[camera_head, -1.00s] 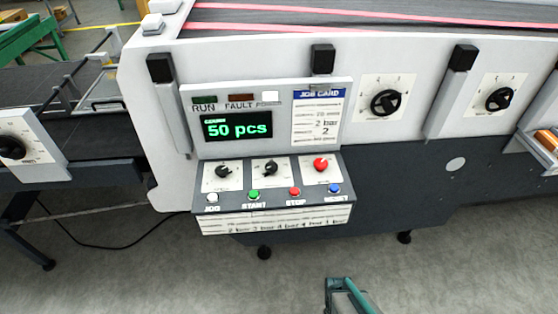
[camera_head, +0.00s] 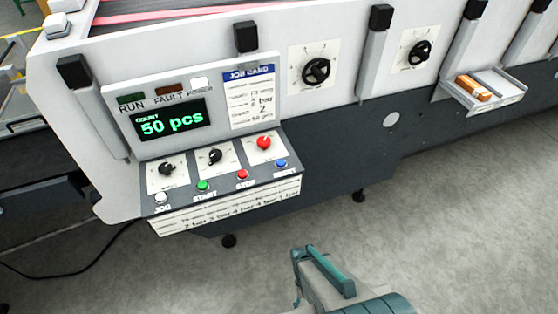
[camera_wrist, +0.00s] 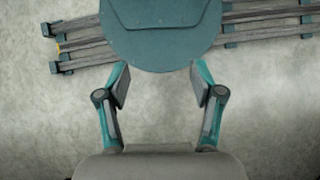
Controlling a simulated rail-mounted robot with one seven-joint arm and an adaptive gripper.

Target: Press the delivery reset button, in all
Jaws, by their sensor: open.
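A blue button labelled RESET (camera_head: 281,164) sits at the right end of the button row on the sloped control panel (camera_head: 218,192); its label is partly hard to read. No button marked as delivery reset shows. My gripper (camera_wrist: 160,85) is open and empty in the wrist view, its two teal fingers apart over grey floor. Part of my arm shows at the bottom of the head view, low and to the right of the panel, apart from it.
Beside it are a red STOP button (camera_head: 242,174), a green START button (camera_head: 202,186) and a white JOG button (camera_head: 162,198). A red knob (camera_head: 264,142) and black selectors stand above. The display (camera_head: 169,124) reads 50 pcs. A tray (camera_head: 487,92) juts out at right. Floor in front is clear.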

